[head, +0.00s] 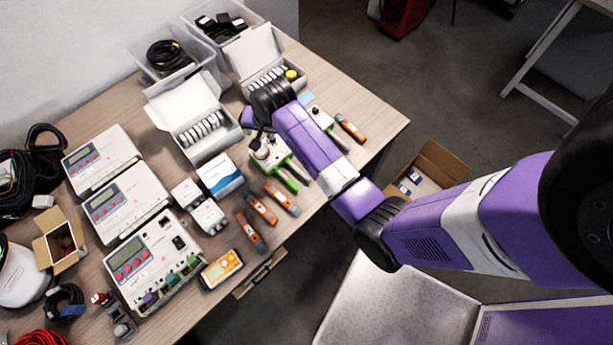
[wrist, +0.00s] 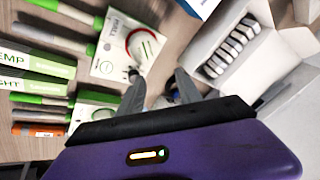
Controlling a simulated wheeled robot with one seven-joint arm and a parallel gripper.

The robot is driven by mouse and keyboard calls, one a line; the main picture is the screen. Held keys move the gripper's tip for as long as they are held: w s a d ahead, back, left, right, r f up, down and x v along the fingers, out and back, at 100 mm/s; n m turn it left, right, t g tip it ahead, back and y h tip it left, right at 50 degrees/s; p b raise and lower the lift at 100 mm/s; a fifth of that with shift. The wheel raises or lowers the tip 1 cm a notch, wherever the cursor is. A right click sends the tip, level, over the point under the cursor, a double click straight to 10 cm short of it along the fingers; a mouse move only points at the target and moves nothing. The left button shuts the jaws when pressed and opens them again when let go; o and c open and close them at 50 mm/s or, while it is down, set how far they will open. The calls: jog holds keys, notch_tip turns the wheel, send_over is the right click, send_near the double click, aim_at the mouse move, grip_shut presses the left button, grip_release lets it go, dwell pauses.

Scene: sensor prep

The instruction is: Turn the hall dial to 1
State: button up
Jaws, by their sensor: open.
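A white sensor unit with green handles (head: 276,160) lies on the table in the head view. The dial's setting is not readable. My gripper (wrist: 160,86) is open, with its fingers apart and nothing visible held between them. In the head view my arm hides most of it.
Orange-and-grey tools (head: 262,208) lie in front. Several white meters (head: 130,200) fill the left. In the wrist view, green-handled probes (wrist: 40,60) lie left and an open white box (wrist: 235,45) stands right.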

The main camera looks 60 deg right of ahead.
jog(key=shift+s+a+n+t, duration=0.1)
jog(key=shift+a+n+t, duration=0.6)
jog(key=shift+t, duration=0.1)
jog(key=shift+a+r+n+t+h, duration=0.15)
jog(key=shift+a+n+t+h, duration=0.15)
jog(key=shift+t, duration=0.2)
jog(key=s+a+n+t, duration=0.1)
jog(key=s+a, duration=0.2)
jog(key=s, duration=0.1)
jog(key=s+a+n+t+b, duration=0.1)
jog(key=s+a, duration=0.2)
jog(key=s, duration=0.1)
jog(key=s+a+f+n+t+b, duration=0.1)
jog(key=s+a+n, duration=0.1)
jog(key=s+a, duration=0.1)
jog(key=shift+s+a, duration=0.15)
jog(key=shift+s, duration=0.35)
jog(key=s+a+r+n+t, duration=0.1)
jog(key=s+a+r, duration=0.1)
jog(key=s, duration=0.4)
jog(key=s+a+r+n+t+y+b, duration=0.1)
jog(key=s+a+r+n, duration=0.1)
jog(key=s, duration=0.4)
jog(key=shift+s+a+r+n+t, duration=0.35)
jog(key=shift+a+r, duration=0.5)
jog(key=shift+r, duration=0.35)
jog(key=shift+r, duration=0.1)
